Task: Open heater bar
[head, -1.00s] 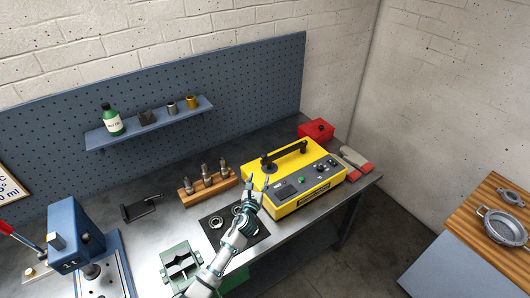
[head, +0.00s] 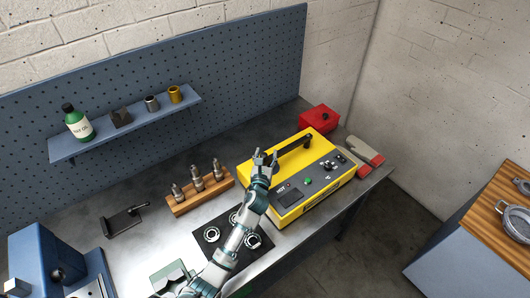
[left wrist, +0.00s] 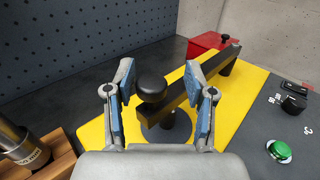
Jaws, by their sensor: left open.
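The yellow heater (head: 318,150) stands on the bench with a dark control panel on its near side. Its black heater bar (head: 296,145) lies along the top; in the left wrist view the bar (left wrist: 205,80) runs from a round black knob (left wrist: 152,88) at the near end to a post at the far end. My left gripper (head: 265,158) is open over the near end of the bar. In the left wrist view its fingers (left wrist: 158,98) stand on either side of the knob, and I cannot tell whether they touch it. My right gripper is not in view.
A wooden rack (head: 200,190) with several metal tools stands left of the heater. A black mat (head: 232,236) with metal rings lies under my left forearm. A red box (head: 319,118) stands behind the heater, and red-ended pads (head: 363,152) lie to its right.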

